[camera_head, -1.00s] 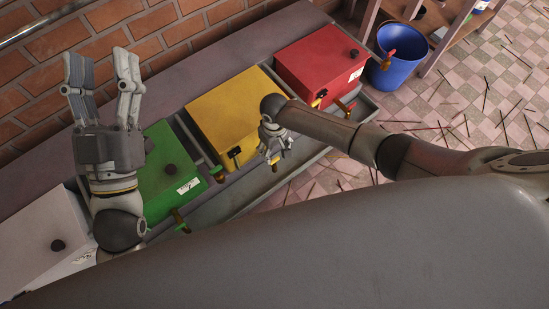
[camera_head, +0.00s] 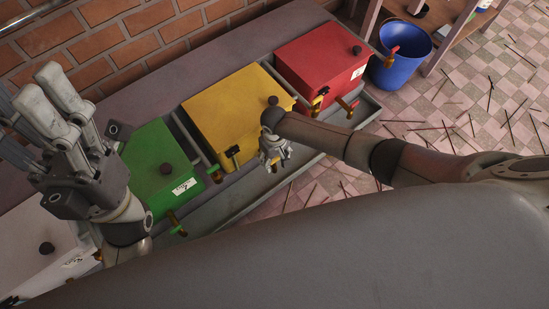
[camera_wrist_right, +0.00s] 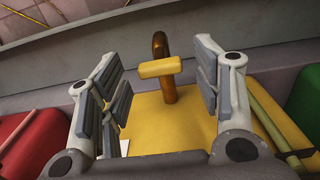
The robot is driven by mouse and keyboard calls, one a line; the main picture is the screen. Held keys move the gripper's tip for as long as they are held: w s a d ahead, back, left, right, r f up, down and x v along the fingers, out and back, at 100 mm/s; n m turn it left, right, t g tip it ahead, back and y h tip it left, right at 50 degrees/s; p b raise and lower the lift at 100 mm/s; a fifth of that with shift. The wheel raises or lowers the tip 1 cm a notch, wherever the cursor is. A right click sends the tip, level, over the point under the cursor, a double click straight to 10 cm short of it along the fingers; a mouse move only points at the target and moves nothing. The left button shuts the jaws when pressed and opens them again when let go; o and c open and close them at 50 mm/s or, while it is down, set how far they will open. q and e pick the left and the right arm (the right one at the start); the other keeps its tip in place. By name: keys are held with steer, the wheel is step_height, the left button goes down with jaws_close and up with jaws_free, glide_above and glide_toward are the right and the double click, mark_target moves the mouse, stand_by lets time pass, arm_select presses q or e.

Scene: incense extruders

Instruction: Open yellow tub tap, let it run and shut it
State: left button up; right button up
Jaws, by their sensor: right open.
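The yellow tub (camera_head: 222,108) stands between the green and red tubs in the head view. My right gripper (camera_head: 276,157) is over its front edge and hides its tap there. In the right wrist view the yellow tap handle (camera_wrist_right: 160,68) is a flat bar lying crosswise, with the brown metal spout (camera_wrist_right: 160,45) behind it. My right gripper (camera_wrist_right: 157,75) is open, with its fingers on both sides of the handle and gaps visible on each side. Any flow from the spout cannot be seen. My left gripper (camera_head: 30,105) is raised at the left, open and empty.
The green tub (camera_head: 160,165), red tub (camera_head: 322,55) and white tub (camera_head: 35,245) stand in the same row. A grey trough (camera_head: 240,200) runs along their fronts. A blue bucket (camera_head: 402,65) stands beyond the red tub. Thin sticks litter the tiled floor.

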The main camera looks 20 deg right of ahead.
steer(key=shift+f, duration=0.15)
steer(key=c, duration=1)
